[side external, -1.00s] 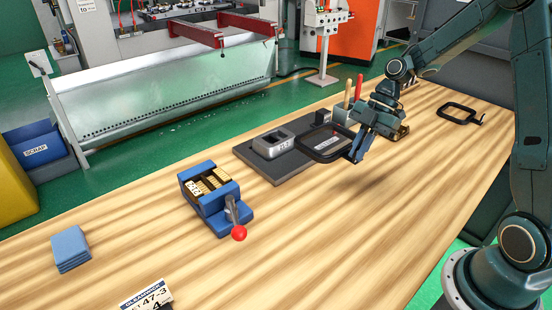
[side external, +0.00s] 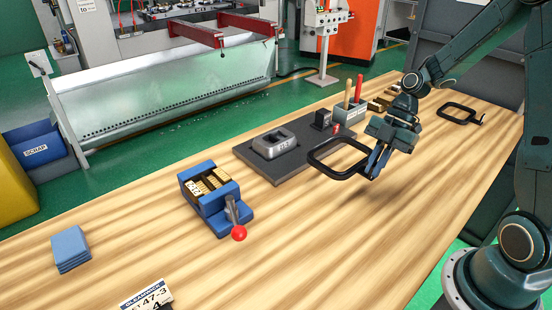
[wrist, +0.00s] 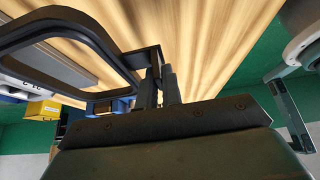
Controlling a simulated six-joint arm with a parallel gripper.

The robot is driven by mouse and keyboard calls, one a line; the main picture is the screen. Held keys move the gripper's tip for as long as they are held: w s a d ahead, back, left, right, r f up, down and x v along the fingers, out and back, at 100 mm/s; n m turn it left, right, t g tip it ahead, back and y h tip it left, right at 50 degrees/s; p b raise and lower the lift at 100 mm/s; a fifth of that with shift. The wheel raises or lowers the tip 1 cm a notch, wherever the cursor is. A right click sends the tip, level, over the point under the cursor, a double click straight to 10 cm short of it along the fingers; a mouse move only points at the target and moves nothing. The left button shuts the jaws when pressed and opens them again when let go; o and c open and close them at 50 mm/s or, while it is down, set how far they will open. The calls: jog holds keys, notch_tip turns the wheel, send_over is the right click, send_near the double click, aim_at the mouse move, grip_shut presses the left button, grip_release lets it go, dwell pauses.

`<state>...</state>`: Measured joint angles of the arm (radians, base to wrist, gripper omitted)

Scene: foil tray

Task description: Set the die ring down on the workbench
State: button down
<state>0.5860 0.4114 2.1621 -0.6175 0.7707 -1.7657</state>
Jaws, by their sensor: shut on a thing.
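The black, rounded-rectangular die ring (side external: 325,171) is held in the air, roughly level, over the right edge of the dark plate and the bare wood beside it. My gripper (side external: 376,165) is shut on its right end. In the wrist view the ring (wrist: 70,17) spreads to the upper left from my fingers (wrist: 160,78), its bar between them. The striped wooden workbench (side external: 330,240) lies below, with a visible gap. How high the ring is I cannot tell exactly.
A dark plate (side external: 292,178) carries a grey block with an opening (side external: 274,146). A blue box with a red-knobbed lever (side external: 212,200), blue pads (side external: 71,247) and a tool holder (side external: 349,112) stand around. Another black frame (side external: 459,112) lies at back right.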

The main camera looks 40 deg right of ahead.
jog(key=shift+f, duration=3.85)
jog(key=c, duration=1.8)
grip_release()
jog(key=shift+r, duration=0.1)
jog(key=shift+r, duration=2.1)
